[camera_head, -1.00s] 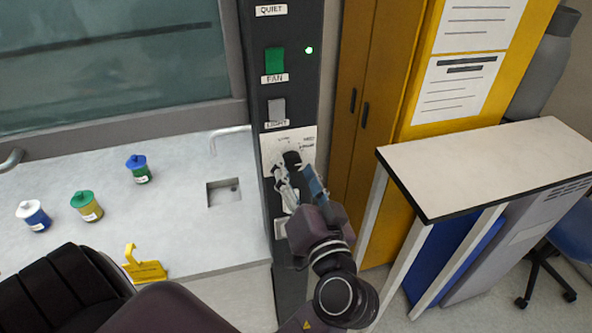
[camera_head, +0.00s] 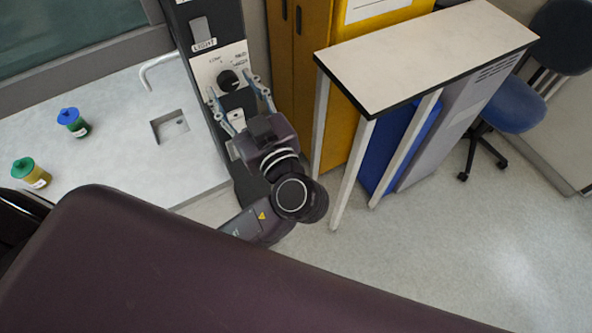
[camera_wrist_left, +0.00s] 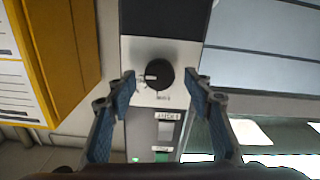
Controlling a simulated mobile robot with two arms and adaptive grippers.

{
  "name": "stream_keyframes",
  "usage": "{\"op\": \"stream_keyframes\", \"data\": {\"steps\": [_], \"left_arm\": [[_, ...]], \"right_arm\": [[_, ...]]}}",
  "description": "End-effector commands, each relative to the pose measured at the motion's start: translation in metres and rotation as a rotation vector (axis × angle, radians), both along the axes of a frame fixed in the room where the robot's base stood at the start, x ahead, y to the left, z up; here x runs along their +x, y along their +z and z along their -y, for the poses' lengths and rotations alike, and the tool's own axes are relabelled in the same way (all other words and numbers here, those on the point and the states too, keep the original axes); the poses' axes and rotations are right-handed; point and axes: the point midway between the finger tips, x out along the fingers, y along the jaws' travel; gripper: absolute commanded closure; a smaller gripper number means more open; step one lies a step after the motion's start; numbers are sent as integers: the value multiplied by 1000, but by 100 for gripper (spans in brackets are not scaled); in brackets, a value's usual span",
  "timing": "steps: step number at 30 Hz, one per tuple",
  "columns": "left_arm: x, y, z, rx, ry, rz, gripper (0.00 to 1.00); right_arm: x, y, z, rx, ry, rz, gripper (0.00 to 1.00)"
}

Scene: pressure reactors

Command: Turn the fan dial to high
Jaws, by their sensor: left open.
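The fan dial (camera_head: 228,80) is a round black knob on a white label plate on the dark control column. Its pale mark points right in the head view and left in the wrist view, where the dial (camera_wrist_left: 159,75) shows fully. The small lettering around it is hard to read. My left gripper (camera_head: 236,92) is open, with its fingers spread on either side of the dial. In the wrist view the left gripper (camera_wrist_left: 160,80) has visible gaps to the dial on both sides and holds nothing. My right gripper is not in view.
A light switch (camera_head: 201,31) sits above the dial plate. A white-topped table (camera_head: 425,55) stands at the right, before yellow cabinets (camera_head: 300,60). A bench with a small sink (camera_head: 170,125) and lidded jars (camera_head: 73,122) lies left.

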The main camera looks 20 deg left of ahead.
Motion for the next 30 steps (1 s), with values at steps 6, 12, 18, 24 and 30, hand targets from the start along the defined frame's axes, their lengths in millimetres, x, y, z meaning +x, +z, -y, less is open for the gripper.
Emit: {"op": "stream_keyframes", "data": {"steps": [6, 12, 18, 24, 30], "left_arm": [[-6, -7, 9, -41, -3, 41, 53], [-28, -7, 34, -43, -3, 41, 53], [-53, -8, 63, -43, -2, 41, 53], [-30, -38, 72, 35, -59, -70, 53], [-12, -73, 82, 93, -115, -172, 53]], "right_arm": [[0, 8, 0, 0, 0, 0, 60], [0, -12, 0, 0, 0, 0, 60], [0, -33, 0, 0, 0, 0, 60], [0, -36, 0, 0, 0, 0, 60], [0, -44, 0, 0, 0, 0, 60]]}}
